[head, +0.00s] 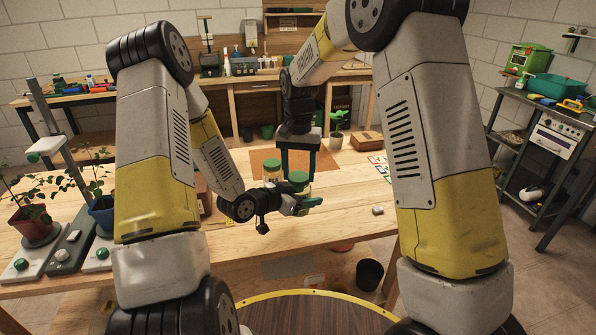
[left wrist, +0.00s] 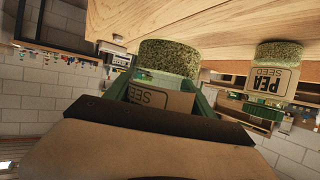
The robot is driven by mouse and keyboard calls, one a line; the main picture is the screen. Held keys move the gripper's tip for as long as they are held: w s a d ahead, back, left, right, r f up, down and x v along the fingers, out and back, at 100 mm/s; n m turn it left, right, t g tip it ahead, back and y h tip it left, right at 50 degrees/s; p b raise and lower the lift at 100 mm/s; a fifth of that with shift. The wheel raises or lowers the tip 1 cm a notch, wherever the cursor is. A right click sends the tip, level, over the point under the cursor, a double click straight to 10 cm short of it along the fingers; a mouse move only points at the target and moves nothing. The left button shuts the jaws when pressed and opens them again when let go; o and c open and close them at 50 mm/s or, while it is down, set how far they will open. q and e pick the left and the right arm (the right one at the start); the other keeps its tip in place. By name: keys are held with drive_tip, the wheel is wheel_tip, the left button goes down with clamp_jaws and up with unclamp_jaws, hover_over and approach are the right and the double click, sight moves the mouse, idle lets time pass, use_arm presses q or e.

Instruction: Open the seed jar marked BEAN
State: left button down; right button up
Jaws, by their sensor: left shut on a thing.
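Two glass jars with green lids stand close together on the wooden table in the head view. My left gripper (head: 306,204) is shut around the front jar (head: 298,187), low on its body. In the left wrist view this held jar (left wrist: 168,57) appears upside down, with greenish seeds; its label shows SEED, and the word above is hidden by my gripper. The other jar (head: 271,168), just behind and left, is marked PEA SEED in the left wrist view (left wrist: 272,78). My right gripper (head: 298,172) points down, its fingers spread either side of the front jar's lid (head: 299,176).
A green potted seedling (head: 338,122) and a cardboard box (head: 366,140) stand at the table's back right. Potted plants (head: 32,222) on scales are at the left. A small grey object (head: 378,210) lies near the front edge. The table's right front is mostly clear.

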drive_tip(key=shift+a, duration=0.2)
drive_tip(key=c, duration=0.4)
drive_tip(key=o, duration=1.5)
wheel_tip(320, 180, up, 4)
drive_tip(key=shift+r, duration=0.2)
drive_tip(key=r, duration=0.3)
drive_tip(key=shift+d+r, duration=0.2)
drive_tip(key=shift+d, duration=0.15)
drive_tip(key=shift+c, duration=0.4)
drive_tip(key=shift+f, duration=3.95)
